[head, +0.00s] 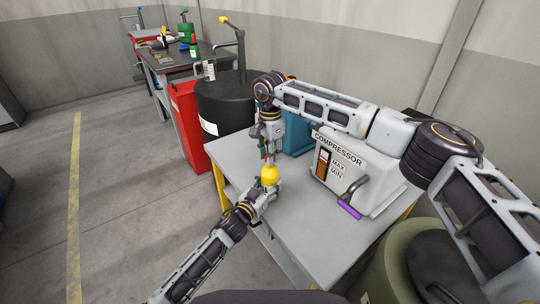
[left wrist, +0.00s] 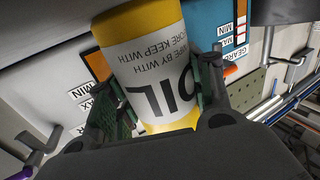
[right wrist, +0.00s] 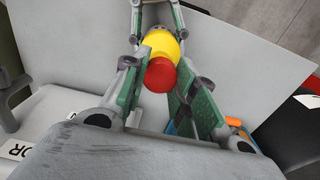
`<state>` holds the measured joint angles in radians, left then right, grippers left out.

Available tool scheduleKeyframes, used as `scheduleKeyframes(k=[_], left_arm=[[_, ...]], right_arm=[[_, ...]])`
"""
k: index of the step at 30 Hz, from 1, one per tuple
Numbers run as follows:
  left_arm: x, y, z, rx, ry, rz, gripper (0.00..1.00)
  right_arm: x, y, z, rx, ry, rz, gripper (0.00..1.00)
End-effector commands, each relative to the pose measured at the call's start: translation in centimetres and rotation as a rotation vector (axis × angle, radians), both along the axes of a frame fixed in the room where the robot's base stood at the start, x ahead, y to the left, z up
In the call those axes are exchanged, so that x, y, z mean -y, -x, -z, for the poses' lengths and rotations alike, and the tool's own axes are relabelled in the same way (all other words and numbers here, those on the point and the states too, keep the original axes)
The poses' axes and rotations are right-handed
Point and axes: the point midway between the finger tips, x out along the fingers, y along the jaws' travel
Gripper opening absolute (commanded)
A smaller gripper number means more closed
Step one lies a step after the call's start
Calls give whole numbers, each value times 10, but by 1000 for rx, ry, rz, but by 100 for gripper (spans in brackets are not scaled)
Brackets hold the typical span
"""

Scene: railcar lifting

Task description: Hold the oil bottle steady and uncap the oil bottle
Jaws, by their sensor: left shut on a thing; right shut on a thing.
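The yellow oil bottle (head: 269,175) is held over the near left part of the grey table. In the left wrist view its white OIL label (left wrist: 150,62) faces the camera. My left gripper (head: 267,187) is shut on the bottle's body, one green-padded finger on each side. My right gripper (head: 268,155) points down from above the bottle. In the right wrist view the red cap (right wrist: 160,75) sits at the bottle's top between the right fingers, which are shut on it. The contact of those fingers with the cap is partly unclear.
The grey table (head: 300,225) is bare in front. A white compressor (head: 355,180) with a purple-gripped handle (head: 349,210) stands right, and a blue machine (head: 297,138) behind. A black barrel (head: 225,100), a red cabinet (head: 188,125) and an olive barrel (head: 395,270) stand around. The floor at left is clear.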

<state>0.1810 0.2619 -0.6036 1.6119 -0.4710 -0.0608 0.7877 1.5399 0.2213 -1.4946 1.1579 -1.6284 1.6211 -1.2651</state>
Motion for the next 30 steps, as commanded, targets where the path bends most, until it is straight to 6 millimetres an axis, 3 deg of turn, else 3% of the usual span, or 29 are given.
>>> scheduleKeyframes(k=[20, 30], left_arm=[[0, 0, 0, 0, 0, 0, 0], [0, 0, 0, 0, 0, 0, 0]], right_arm=[[0, 0, -7, 0, 0, 0, 0], [0, 0, -34, 2, 0, 0, 0]])
